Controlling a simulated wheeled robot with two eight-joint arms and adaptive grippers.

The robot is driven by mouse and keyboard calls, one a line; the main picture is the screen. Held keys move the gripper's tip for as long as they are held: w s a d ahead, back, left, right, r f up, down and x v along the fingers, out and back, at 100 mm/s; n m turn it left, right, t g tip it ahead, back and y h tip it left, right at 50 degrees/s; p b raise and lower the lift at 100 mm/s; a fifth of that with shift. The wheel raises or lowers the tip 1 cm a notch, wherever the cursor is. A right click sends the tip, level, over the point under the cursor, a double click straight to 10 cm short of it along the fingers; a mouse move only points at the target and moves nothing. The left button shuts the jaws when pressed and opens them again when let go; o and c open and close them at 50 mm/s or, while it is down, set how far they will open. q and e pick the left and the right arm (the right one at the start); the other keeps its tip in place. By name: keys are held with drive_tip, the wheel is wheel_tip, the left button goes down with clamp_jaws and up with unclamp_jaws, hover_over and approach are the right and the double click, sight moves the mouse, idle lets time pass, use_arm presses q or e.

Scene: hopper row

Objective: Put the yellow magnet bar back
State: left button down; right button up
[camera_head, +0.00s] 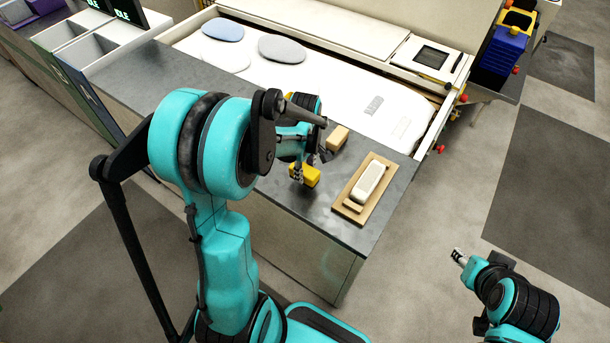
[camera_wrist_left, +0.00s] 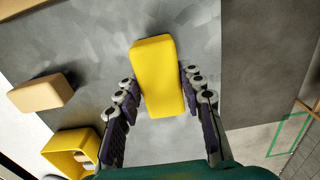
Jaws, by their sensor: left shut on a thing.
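The yellow magnet bar (camera_head: 305,175) is near the front edge of the dark counter (camera_head: 343,228) in the head view. In the left wrist view the yellow bar (camera_wrist_left: 158,75) lies between the two fingers of my left gripper (camera_wrist_left: 158,92), which is shut on it. My left gripper (camera_head: 298,172) is partly hidden by its own arm in the head view. I cannot tell whether the bar touches the counter. My right gripper (camera_head: 459,257) is off to the right over the floor, empty as far as I see; its fingers are too small to judge.
A wooden tray (camera_head: 386,204) holding a white block (camera_head: 371,179) sits right of the bar. A tan block (camera_head: 338,137) stands behind it. A hollow yellow piece (camera_wrist_left: 88,137) shows in the wrist view. A white-lined bay (camera_head: 300,78) with flat pads lies behind the counter.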

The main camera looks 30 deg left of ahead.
sight(305, 176)
use_arm(q)
drive_tip(key=shift+w+f, duration=0.1)
drive_tip(key=shift+f, duration=1.45)
drive_tip(key=shift+b, duration=0.35)
drive_tip(key=c, duration=1)
unclamp_jaws()
drive_tip(key=shift+f, duration=0.1)
drive_tip(key=shift+o, duration=0.2)
